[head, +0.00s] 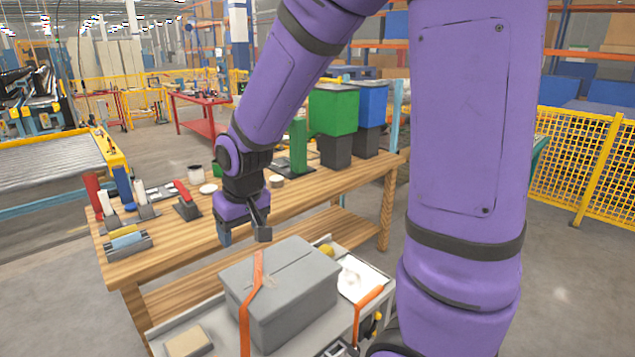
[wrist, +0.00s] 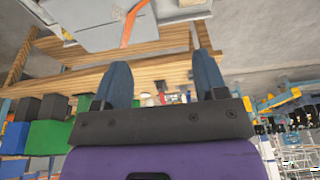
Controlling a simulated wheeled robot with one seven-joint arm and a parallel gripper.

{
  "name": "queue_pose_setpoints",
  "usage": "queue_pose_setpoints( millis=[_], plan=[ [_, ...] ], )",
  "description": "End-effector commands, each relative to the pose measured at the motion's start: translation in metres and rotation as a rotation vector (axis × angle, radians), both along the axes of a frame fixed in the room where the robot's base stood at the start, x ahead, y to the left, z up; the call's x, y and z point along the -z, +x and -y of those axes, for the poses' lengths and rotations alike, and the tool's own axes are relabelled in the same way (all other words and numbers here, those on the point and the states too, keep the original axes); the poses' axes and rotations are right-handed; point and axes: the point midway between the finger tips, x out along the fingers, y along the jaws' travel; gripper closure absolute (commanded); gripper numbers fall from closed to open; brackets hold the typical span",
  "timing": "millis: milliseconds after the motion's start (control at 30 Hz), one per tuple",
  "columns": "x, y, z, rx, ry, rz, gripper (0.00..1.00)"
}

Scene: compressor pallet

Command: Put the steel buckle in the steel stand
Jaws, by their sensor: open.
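My gripper (head: 245,230) points down over the front edge of the wooden workbench (head: 320,190), above and behind the grey box. In the wrist view its two dark fingers (wrist: 163,80) are spread apart with nothing between them. I cannot make out the steel buckle for certain in either view. A small dark and silver item (head: 340,349) shows at the bottom edge of the head view, partly cut off. I cannot tell which thing is the steel stand.
A grey box (head: 300,295) with an orange strap (head: 258,280) stands on a light cart (head: 160,343). A tan block (head: 189,340) lies at the cart's left. Tools and green and blue bins (head: 333,110) occupy the workbench. A yellow fence (head: 580,165) stands right.

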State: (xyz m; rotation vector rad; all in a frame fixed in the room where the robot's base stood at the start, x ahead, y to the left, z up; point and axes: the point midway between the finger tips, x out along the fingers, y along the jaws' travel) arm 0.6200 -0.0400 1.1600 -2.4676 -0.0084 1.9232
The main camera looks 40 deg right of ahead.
Motion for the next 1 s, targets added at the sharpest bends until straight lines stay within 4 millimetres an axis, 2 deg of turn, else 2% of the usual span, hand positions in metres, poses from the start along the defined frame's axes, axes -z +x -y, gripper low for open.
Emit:
queue_pose_setpoints(
  millis=[33, 200, 500, 700, 800, 1000],
  plan=[
    [-0.017, -0.008, 0.003, 0.001, 0.001, 0.021, 0.34],
    [-0.061, -0.041, 0.011, 0.002, 0.0, 0.065, 0.34],
    [-0.122, -0.111, 0.022, 0.002, -0.004, 0.143, 0.34],
    [-0.146, -0.158, 0.027, 0.0, -0.008, 0.189, 0.34],
    [-0.152, -0.174, 0.028, 0.0, -0.01, 0.204, 0.34],
    [-0.156, -0.19, 0.029, -0.001, -0.011, 0.215, 0.34]
  ],
)
